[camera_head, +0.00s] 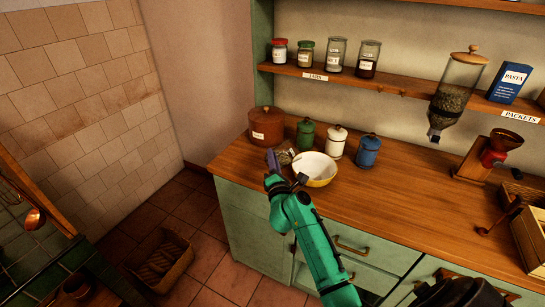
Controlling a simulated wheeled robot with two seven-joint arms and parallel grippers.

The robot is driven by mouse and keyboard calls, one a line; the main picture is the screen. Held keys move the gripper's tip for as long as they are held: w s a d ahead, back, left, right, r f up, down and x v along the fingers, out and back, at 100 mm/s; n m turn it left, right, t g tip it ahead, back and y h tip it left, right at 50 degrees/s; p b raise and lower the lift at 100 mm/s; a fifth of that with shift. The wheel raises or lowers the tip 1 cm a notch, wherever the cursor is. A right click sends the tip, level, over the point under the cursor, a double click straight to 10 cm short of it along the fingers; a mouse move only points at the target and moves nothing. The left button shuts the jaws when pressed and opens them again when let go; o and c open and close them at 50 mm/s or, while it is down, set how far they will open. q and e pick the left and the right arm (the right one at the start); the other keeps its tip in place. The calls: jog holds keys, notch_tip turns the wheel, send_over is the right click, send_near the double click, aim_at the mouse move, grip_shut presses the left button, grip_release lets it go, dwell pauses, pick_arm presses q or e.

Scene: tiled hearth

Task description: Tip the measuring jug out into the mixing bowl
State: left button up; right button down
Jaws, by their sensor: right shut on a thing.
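The mixing bowl (319,166), yellow outside and pale inside, stands upright near the counter's left front. I see no contents in it from here. My right gripper (274,163) is at the counter's front edge, just left of the bowl. It is shut on what looks like the measuring jug (286,156), a small clear vessel with something greenish-brown in it. The jug is beside the bowl's left rim. It is partly hidden by the gripper, so I cannot tell its tilt or whether it touches the bowl. My left gripper is not in view.
A brown lidded crock (266,125) and green (306,132), white (336,141) and blue (368,150) canisters stand behind the bowl. A grinder (488,157) is at right. The counter (405,192) right of the bowl is clear. A shelf (400,92) with jars hangs above.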

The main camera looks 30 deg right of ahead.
aim_at(283, 150)
jog(key=m, duration=0.1)
jog(key=d+r+m, duration=0.1)
jog(key=m+h, duration=0.1)
jog(key=m, duration=0.1)
jog(key=shift+s+d+r, duration=0.25)
jog(key=shift+d+r, duration=0.05)
jog(key=shift+d, duration=0.05)
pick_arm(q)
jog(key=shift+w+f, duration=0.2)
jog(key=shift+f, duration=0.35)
pick_arm(e)
jog(key=shift+f, duration=0.1)
jog(key=shift+w, duration=0.1)
jog(key=shift+f+b, duration=0.75)
jog(key=shift+b, duration=0.05)
jog(key=shift+d+r+m+p, duration=0.3)
jog(key=shift+r+m+p, duration=0.35)
jog(key=shift+m, duration=0.15)
jog(key=shift+s+d+r+m+h+p, duration=0.3)
jog(key=shift+s+d+m+p, duration=0.1)
jog(key=shift+m, duration=0.4)
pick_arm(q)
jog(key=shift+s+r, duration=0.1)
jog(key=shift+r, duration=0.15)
